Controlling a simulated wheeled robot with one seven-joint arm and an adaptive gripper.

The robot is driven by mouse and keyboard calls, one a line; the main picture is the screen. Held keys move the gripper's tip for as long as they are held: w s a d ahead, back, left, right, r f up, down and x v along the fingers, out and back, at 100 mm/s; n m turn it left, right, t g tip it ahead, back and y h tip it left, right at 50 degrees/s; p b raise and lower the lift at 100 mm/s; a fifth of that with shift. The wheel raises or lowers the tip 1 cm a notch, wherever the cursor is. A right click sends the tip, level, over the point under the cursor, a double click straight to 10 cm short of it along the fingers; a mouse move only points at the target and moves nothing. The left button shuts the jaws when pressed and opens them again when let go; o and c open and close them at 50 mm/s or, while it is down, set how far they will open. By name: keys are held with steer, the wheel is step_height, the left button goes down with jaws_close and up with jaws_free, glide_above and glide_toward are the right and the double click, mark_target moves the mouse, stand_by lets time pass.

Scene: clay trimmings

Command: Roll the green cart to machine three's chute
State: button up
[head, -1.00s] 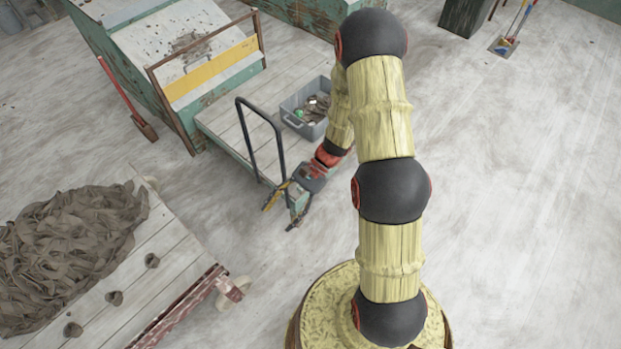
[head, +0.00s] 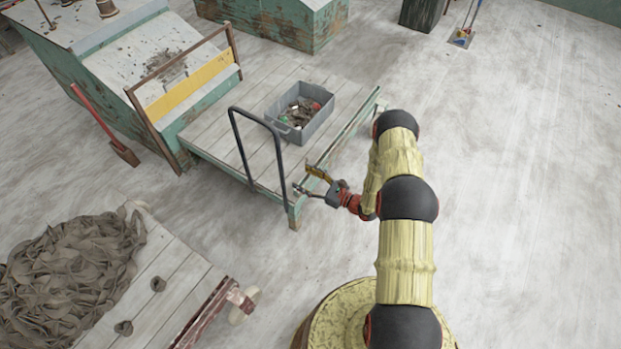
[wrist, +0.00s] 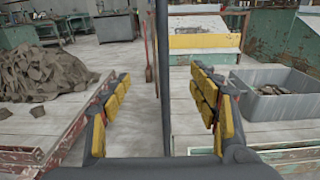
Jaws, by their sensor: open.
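The green cart (head: 345,130) has a plank deck, green edges and an upright black hoop handle (head: 236,130) at its near end. In the head view its far left side is close against the machine's sloping chute (head: 185,90), which has a yellow strip; I cannot read a machine number. My gripper (head: 307,181) is open at the cart's near right corner, beside the handle. In the wrist view, a dark handle post (wrist: 163,80) stands between the two yellow-padded fingers, with gaps on both sides. I cannot tell how deep it sits between them.
A grey bin (head: 283,128) of scraps stands on the cart. A second cart (head: 190,265) with red edging and a heap of brown clay (head: 70,265) is at lower left. A red-handled shovel (head: 98,122) leans by the machine.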

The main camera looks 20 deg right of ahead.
mark_target(282, 164)
steer(key=shift+t, duration=0.3)
steer(key=shift+d+r+b+x, duration=0.15)
steer(key=shift+b+x, duration=0.45)
steer(key=shift+x, duration=2.45)
steer(key=shift+d+r+b+x, duration=0.15)
steer(key=shift+b+x, duration=0.45)
steer(key=shift+x, duration=2.4)
steer(key=shift+w+a+r, duration=0.1)
steer(key=shift+w, duration=0.05)
steer(key=shift+c, duration=1)
jaws_close()
